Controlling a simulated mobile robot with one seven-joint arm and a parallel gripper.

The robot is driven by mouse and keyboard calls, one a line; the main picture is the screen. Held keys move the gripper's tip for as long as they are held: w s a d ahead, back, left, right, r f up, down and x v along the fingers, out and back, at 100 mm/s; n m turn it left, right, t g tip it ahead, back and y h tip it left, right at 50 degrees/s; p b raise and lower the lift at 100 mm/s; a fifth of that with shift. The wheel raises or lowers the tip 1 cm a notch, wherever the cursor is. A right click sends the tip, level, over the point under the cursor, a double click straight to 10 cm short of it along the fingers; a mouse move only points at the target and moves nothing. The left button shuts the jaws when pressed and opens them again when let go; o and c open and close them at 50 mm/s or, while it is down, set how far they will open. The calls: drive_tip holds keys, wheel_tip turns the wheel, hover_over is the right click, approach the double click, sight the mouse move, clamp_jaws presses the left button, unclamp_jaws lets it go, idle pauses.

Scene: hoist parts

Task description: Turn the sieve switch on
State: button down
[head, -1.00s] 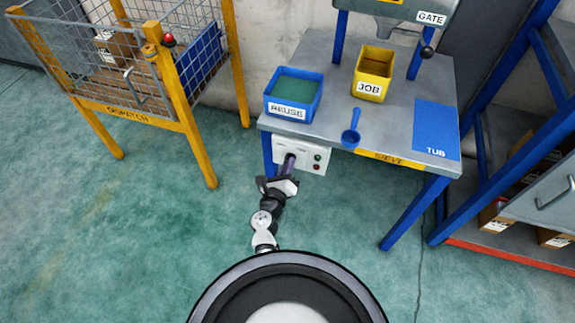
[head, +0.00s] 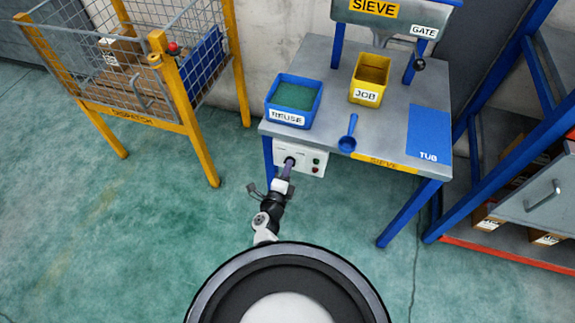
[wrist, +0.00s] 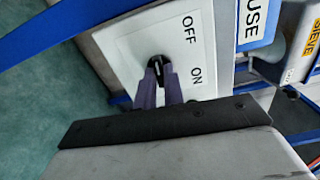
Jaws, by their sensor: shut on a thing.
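The sieve switch is a small black knob (wrist: 156,66) on a white panel (wrist: 125,45) marked OFF and ON. In the head view the panel (head: 309,168) hangs below the table's front edge. My gripper (wrist: 160,75) is shut on the knob, its two purple fingers on either side of it. In the head view my gripper (head: 289,164) reaches up to the panel's left part, and its fingers hide the knob there. The fingers cover much of the knob, so I cannot tell which label it points to.
A blue REUSE bin (head: 293,101), a yellow JOB bin (head: 367,96) and a blue scoop (head: 348,141) are on the table (head: 390,135). The yellow DISPATCH cage (head: 135,113) stands left. A blue rack (head: 480,180) stands right. The floor before the table is clear.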

drive_tip(key=shift+r+n+p, duration=0.15)
drive_tip(key=shift+n+p, duration=1.5)
drive_tip(key=shift+n, duration=1.75)
drive_tip(key=c, duration=1.5)
unclamp_jaws()
drive_tip(key=shift+s, duration=0.1)
